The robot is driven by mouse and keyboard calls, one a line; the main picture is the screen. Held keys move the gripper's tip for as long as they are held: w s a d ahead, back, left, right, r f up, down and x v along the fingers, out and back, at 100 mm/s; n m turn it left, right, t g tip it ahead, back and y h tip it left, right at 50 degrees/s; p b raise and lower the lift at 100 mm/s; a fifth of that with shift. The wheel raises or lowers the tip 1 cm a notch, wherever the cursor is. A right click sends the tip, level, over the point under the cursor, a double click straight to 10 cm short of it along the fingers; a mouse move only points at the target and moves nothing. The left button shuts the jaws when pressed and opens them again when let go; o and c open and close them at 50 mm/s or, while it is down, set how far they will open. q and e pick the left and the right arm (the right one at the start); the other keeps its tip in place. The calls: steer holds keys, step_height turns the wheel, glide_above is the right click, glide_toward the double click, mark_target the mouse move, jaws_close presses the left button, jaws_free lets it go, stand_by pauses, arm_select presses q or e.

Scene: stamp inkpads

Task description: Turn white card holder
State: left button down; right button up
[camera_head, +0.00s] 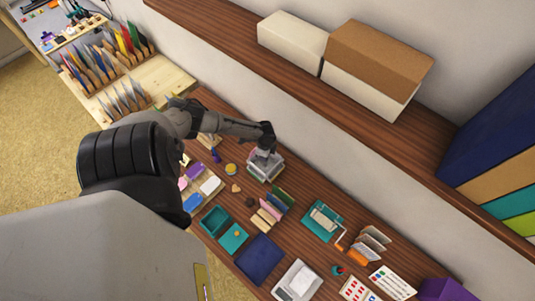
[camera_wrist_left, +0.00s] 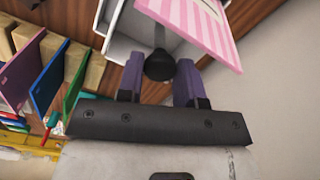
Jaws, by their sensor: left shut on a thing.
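The white card holder (camera_head: 265,168) stands near the back of the wooden table in the head view, below the shelf. In the left wrist view the white card holder (camera_wrist_left: 121,50) is at the top, with a pink-and-white striped card (camera_wrist_left: 190,24) in it. My left gripper (camera_head: 266,146) is right over the holder. In the left wrist view, the purple fingers of my left gripper (camera_wrist_left: 160,80) sit on either side of a dark round knob (camera_wrist_left: 160,66) on a grey stem. Part of the holder is hidden by the gripper and the card. My right gripper is not in view.
Coloured cards in a wooden stand (camera_head: 272,208) are close in front of the holder. A teal tin (camera_head: 214,221), dark blue pad (camera_head: 259,257) and teal press (camera_head: 322,221) lie farther along the table. The shelf (camera_head: 230,42) with boxes overhangs behind.

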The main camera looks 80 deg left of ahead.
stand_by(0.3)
arm_select(q)
steer(key=c, duration=0.8)
jaws_free()
step_height(320, 180, up, 14)
steer(key=shift+f+p, duration=0.1)
steer(key=shift+p, duration=0.35)
